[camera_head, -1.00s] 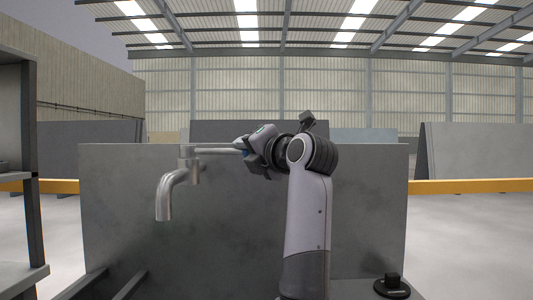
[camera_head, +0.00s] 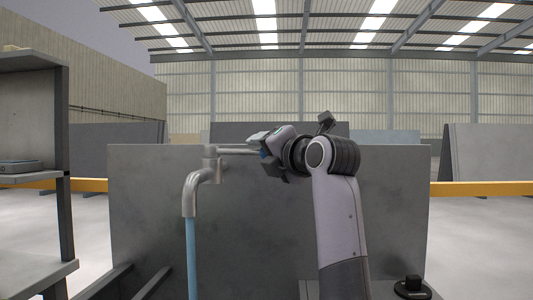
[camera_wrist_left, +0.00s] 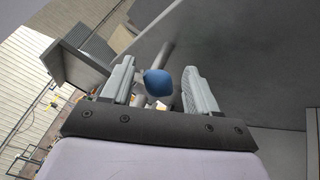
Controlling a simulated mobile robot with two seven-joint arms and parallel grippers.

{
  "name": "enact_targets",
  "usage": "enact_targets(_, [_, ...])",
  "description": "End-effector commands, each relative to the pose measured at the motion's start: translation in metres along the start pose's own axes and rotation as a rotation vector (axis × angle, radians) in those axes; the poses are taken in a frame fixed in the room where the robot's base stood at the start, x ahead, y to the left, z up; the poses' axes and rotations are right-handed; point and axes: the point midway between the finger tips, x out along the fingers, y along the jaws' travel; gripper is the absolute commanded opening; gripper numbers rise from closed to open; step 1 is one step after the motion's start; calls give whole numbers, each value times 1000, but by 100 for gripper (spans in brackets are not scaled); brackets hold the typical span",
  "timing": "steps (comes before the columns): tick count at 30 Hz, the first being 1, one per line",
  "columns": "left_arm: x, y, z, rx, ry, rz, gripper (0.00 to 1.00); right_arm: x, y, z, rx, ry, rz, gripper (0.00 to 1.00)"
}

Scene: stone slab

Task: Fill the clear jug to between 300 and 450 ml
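The metal tap (camera_head: 200,185) stands before the stone slab, its spout pointing down. A blue stream of water (camera_head: 192,255) runs from the spout past the bottom of the head view. The tap's lever (camera_head: 235,151) reaches right towards my left gripper (camera_head: 262,144). In the left wrist view, the fingers of my left gripper (camera_wrist_left: 158,84) stand apart with a round blue end (camera_wrist_left: 158,82) between them. Gaps show on both sides, so it is not clamped. The clear jug is not in view. My right gripper is not in view.
The upright grey slab (camera_head: 270,220) fills the middle behind the tap. A shelf unit (camera_head: 62,150) stands at the left, with a flat blue-grey item (camera_head: 20,167) on it. A round black object (camera_head: 412,288) sits at the lower right. A yellow rail (camera_head: 485,188) runs behind.

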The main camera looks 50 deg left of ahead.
Motion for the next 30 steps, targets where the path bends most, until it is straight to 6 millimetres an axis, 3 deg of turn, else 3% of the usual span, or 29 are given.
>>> enact_targets(7, [-7, 0, 2, 0, -6, 0, 59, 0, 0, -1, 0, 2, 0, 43])
enact_targets(19, [-65, 0, 1, 0, -4, -1, 59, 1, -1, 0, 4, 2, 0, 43])
enact_targets(30, [-72, 0, 0, 0, -1, 1, 59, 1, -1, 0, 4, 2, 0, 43])
